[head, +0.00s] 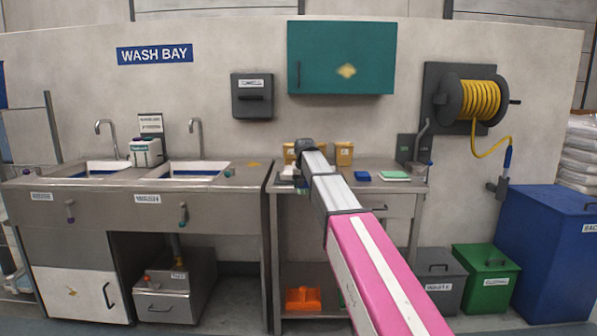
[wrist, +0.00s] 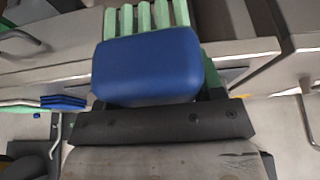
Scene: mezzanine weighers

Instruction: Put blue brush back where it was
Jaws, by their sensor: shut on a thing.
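My gripper (head: 304,148) is at the end of my outstretched arm, over the left part of the steel side table (head: 408,188) in the head view. In the wrist view it is shut on the blue brush (wrist: 148,64), a rounded blue block close in front of the dark palm. The brush's underside is hidden. Pale green slats (wrist: 150,17) show just beyond the block; I cannot tell whether they touch it. In the head view the held brush is not clearly seen behind my arm.
A blue stack (head: 362,176) and a pale green pad (head: 395,175) lie on the table, right of my arm. Yellowish boxes (head: 344,153) stand at the back. The teal cabinet (head: 341,58) hangs above. Sinks (head: 190,170) are left, bins (head: 486,278) right.

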